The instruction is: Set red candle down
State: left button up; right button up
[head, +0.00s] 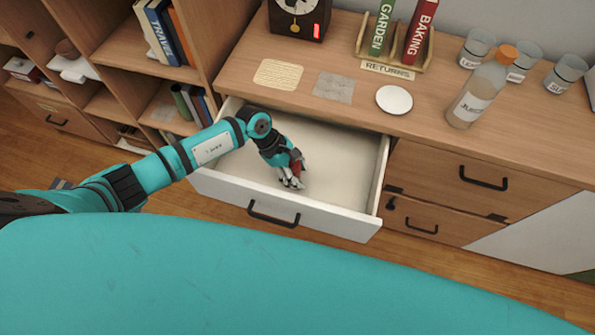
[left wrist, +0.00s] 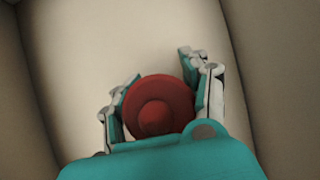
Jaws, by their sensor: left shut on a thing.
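The red candle (left wrist: 158,106) is between the fingers of my left gripper (left wrist: 158,88) in the left wrist view, seen end-on as a round red shape. In the head view the candle (head: 297,168) shows as a small red patch, mostly hidden by my left gripper (head: 291,181). The gripper is shut on it, inside the open white-fronted drawer (head: 330,142). The pale drawer floor lies below. I cannot tell whether the candle touches the floor. My right gripper is not in view.
The drawer's front panel and side walls surround my left gripper; the visible drawer floor is otherwise empty. On the cabinet top (head: 440,128) are a white disc (head: 394,99), a bottle (head: 481,90), glass jars (head: 566,73), a book rack (head: 392,52) and a clock (head: 298,18).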

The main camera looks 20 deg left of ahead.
pick_arm(q)
jog(key=shift+f, duration=0.2)
jog(key=o, duration=1.5)
jog(key=shift+r, duration=0.1)
jog(key=shift+c, duration=0.2)
jog(key=shift+r, duration=0.1)
jog(key=v, duration=1.2)
jog(key=shift+b, duration=0.3)
